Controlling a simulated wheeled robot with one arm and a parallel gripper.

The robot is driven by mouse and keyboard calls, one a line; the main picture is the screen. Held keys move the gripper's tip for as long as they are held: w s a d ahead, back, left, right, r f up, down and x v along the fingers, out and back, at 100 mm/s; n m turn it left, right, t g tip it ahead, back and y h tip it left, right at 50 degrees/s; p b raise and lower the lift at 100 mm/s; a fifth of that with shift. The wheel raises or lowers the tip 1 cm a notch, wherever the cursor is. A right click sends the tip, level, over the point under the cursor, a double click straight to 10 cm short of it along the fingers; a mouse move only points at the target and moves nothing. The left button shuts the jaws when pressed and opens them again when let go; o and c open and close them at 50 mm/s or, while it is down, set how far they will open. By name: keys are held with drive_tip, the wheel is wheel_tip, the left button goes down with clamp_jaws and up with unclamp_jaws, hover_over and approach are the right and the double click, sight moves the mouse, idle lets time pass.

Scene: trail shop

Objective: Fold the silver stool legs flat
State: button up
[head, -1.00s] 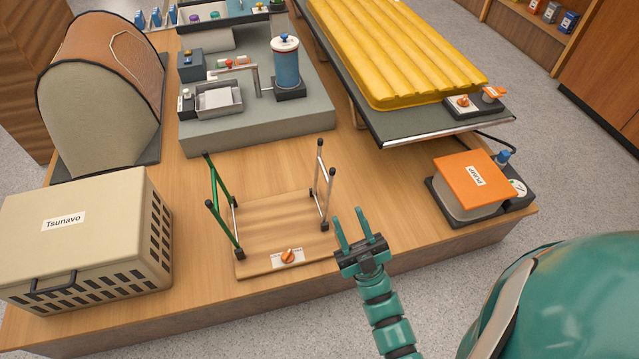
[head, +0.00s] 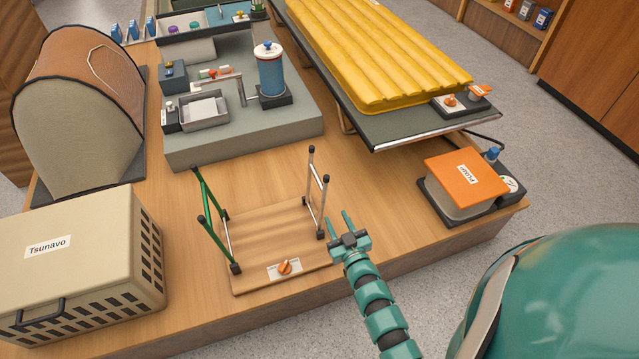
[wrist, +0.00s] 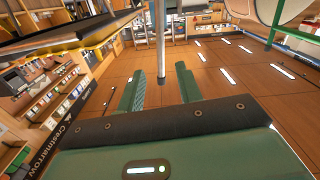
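The stool lies upside down, its wooden seat (head: 268,245) on the counter. Its silver legs (head: 316,195) stand up at the right side of the seat, with black tips and a crossbar between them. The green legs (head: 213,220) stand at the left side, leaning outward. An orange knob (head: 285,267) sits on a white label at the seat's front edge. My gripper (head: 339,218) is open and empty, just right of the front silver leg. In the wrist view a silver leg (wrist: 160,40) shows upright beyond and between the open fingers (wrist: 160,70); contact cannot be told.
A beige crate (head: 80,260) labelled Tsunavo stands to the left. A grey platform (head: 240,150) with a small sink and blue cylinder is behind the stool. A cot (head: 410,133) with a yellow mat and an orange-topped pump (head: 465,180) are to the right. Bare counter surrounds the stool.

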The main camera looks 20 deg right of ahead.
sight(320, 182)
drive_tip(key=w, duration=0.9)
drive_tip(key=w+b, duration=0.1)
drive_tip(key=w, duration=0.4)
drive_tip(key=shift+w+a+r, duration=0.1)
drive_tip(key=shift+w+a, duration=0.2)
drive_tip(key=shift+w, duration=0.05)
drive_tip(key=shift+c, duration=0.2)
drive_tip(key=c, duration=0.7)
